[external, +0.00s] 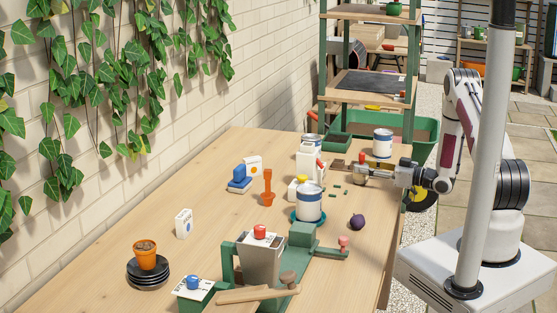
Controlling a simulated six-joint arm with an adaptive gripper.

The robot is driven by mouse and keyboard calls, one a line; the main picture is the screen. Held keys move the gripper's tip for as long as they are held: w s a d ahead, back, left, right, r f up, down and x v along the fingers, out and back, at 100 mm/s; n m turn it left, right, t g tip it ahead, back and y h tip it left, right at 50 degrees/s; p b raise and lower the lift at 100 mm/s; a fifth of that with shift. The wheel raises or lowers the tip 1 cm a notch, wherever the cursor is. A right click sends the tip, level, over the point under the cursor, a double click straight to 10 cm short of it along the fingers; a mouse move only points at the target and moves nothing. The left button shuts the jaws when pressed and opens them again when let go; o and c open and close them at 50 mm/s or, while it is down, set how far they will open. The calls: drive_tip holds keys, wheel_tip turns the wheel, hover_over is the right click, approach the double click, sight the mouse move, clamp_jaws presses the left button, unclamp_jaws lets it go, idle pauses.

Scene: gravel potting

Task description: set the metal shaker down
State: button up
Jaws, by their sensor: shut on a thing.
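My gripper (368,174) is at the right part of the table, low over the wood, reaching in from the right. It is shut on a small greyish metallic thing at its tip, which I take to be the metal shaker (359,172). The shaker's outline blends with the fingers, so its tilt is unclear. I cannot tell whether its underside touches the table.
A can (382,147) stands behind my gripper. A white bottle (307,162) and a larger can (309,206) on a teal saucer stand to the left. Small green bits and a purple ball (357,221) lie nearby. The table's left middle has free room.

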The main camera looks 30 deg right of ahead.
drive_tip(key=shift+f, duration=0.25)
drive_tip(key=o, duration=1.3)
drive_tip(key=shift+f, duration=0.1)
drive_tip(key=shift+c, duration=0.2)
drive_tip(key=shift+s, duration=0.1)
drive_tip(key=shift+v, duration=5.95)
